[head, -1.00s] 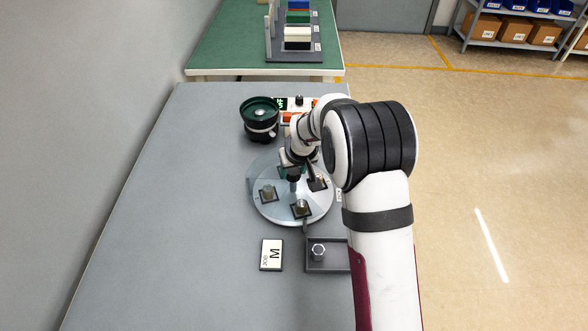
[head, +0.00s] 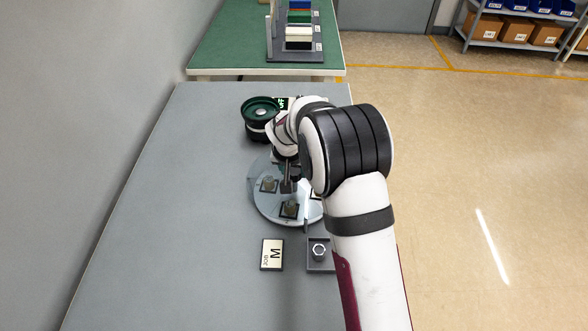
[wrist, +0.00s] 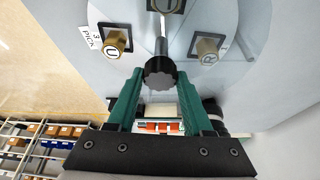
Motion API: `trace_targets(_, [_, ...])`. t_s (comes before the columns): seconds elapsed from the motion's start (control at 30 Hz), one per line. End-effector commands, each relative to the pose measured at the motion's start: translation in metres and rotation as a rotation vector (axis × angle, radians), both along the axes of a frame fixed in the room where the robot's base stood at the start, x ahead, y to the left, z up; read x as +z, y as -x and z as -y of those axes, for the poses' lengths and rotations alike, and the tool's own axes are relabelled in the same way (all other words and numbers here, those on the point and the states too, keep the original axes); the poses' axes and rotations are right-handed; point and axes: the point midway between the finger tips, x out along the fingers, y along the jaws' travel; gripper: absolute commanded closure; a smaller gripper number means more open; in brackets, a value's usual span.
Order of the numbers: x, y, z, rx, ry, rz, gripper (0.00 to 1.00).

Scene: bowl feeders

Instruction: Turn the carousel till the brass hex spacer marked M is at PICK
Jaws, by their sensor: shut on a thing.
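The round grey carousel (head: 262,208) stands on the bench, partly hidden by my arm. My gripper (wrist: 160,80) is shut on its dark ribbed knob (wrist: 160,73), at the carousel's middle. In the wrist view, a brass spacer marked U (wrist: 117,43) sits in a dark nest beside the PICK label (wrist: 90,38). A spacer marked R (wrist: 208,48) sits in a nest on the right. Another piece (wrist: 167,4) is cut off at the top edge, its letter unclear. I cannot make out a spacer marked M.
A job card reading M (head: 272,254) lies in front of the carousel. Beside it a dark tray (head: 312,268) holds a silvery hex piece (head: 319,251). A dark bowl feeder (head: 260,112) stands behind the carousel. The bench on the left is clear.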

Motion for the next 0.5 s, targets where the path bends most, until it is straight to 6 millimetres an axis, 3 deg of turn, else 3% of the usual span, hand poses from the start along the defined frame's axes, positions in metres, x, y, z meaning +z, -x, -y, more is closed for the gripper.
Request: trace_targets(0.5, [0.0004,-0.0005,-0.0007,-0.260,0.000,0.000,1.00])
